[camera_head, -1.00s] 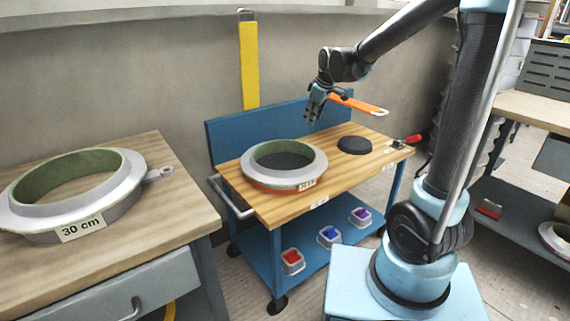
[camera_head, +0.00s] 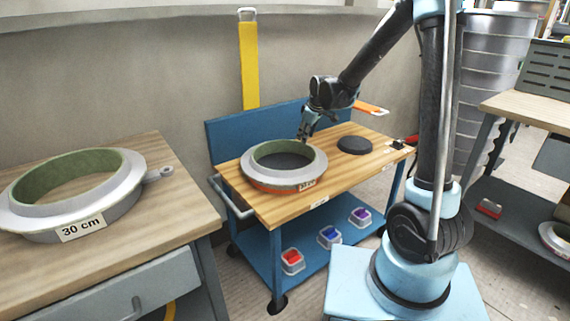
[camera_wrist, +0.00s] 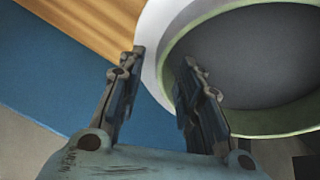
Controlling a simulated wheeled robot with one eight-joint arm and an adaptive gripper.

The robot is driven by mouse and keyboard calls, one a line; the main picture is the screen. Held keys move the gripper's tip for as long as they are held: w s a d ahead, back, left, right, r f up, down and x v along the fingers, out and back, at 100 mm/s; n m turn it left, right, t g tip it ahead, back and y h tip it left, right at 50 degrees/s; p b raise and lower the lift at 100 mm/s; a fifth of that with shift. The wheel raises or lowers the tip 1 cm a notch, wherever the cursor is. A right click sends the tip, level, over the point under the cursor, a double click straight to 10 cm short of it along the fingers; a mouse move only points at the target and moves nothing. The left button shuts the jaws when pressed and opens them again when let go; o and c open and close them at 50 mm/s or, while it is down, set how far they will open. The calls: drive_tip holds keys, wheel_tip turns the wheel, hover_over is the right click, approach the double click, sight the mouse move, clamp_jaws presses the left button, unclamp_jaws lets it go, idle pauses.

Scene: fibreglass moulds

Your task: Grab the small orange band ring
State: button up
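The small ring (camera_head: 313,160), a grey flanged ring with a green inner face and an orange band around its base, lies flat on the wooden top of the blue cart. A dark grey surface shows inside it. My gripper (camera_head: 303,138) points down at the ring's far rim, close to it. In the wrist view my gripper (camera_wrist: 163,60) has its two fingers apart with nothing held. The ring's pale rim (camera_wrist: 153,45) passes between and beyond the fingertips there; I cannot tell whether they touch. The orange band is hidden in the wrist view.
The cart's blue back panel (camera_head: 226,138) stands close behind the ring. A dark disc (camera_head: 354,145) and a red-handled tool (camera_head: 410,140) lie to the right. A larger ring labelled 30 cm (camera_head: 128,188) sits on the left bench. Small bins stand on the cart's lower shelf.

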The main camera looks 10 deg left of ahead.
drive_tip(key=shift+s+a+x, duration=0.1)
drive_tip(key=shift+a+x, duration=0.1)
drive_tip(key=shift+x, duration=0.75)
drive_tip(key=shift+s+a+x, duration=0.15)
drive_tip(key=shift+x, duration=0.8)
drive_tip(key=shift+w+a+f, duration=0.15)
drive_tip(key=shift+w+f, duration=0.05)
drive_tip(key=shift+f, duration=0.45)
drive_tip(key=shift+c, duration=0.6)
clamp_jaws()
